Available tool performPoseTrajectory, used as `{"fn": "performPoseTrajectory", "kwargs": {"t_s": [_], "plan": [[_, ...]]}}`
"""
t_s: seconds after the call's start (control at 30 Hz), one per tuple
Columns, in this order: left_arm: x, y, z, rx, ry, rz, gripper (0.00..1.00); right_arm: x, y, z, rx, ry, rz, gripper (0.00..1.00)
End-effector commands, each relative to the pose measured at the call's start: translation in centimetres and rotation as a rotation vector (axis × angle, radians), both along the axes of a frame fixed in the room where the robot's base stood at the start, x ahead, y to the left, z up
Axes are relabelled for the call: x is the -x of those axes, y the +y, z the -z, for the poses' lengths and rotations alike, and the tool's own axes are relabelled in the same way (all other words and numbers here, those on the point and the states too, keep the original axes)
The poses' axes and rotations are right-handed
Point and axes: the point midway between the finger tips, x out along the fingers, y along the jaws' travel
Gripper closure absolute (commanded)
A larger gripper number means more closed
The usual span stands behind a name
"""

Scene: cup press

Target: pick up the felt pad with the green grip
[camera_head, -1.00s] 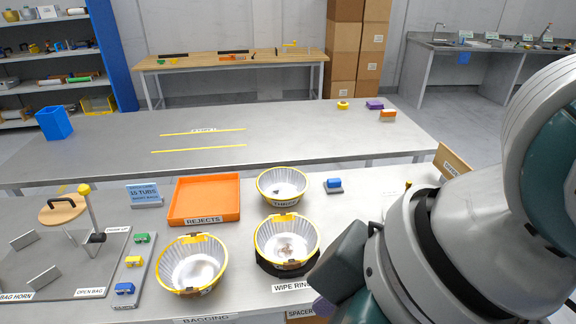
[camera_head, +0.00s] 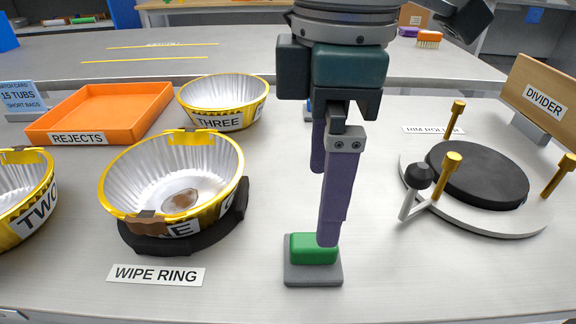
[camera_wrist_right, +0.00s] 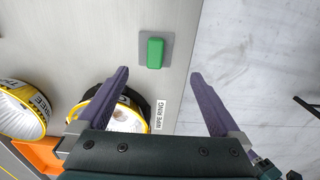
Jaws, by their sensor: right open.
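The felt pad (camera_head: 313,274) is a grey square with a green block grip (camera_head: 313,248). It lies flat on the bench to the right of the wipe ring, and its green grip also shows in the right wrist view (camera_wrist_right: 155,53). My right gripper (camera_head: 324,205) points down above the pad, its purple fingers wide apart and empty. In the head view the near fingertip overlaps the grip's right edge. In the right wrist view the grip lies beyond the fingertips, between their lines. My left gripper is in neither view.
Tub one (camera_head: 120,185) sits on the black wipe ring (camera_head: 190,238) left of the pad. Tub three (camera_head: 222,85) and the orange rejects tray (camera_head: 105,108) are behind. The rim roller (camera_head: 470,215), with upright posts, is at right. Bench around the pad is clear; its front edge is near.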

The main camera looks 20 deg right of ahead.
Motion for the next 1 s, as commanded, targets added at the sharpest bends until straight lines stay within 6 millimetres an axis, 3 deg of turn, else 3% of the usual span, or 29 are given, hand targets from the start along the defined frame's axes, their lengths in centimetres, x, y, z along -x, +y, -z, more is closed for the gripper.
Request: {"fn": "performPoseTrajectory", "kwargs": {"t_s": [0.03,0.23,0.73,1.0], "plan": [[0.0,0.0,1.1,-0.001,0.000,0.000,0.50,-0.2,-0.2,0.9,0.008,-0.001,0.000,0.00],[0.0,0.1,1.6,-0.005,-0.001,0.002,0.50,-0.3,-0.5,2.1,0.016,0.006,-0.001,0.00],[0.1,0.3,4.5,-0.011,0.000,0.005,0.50,-0.7,0.1,9.5,0.015,0.004,0.000,0.00],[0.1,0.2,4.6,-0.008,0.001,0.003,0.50,-0.8,0.1,10.5,0.014,0.001,-0.002,0.00]]}}
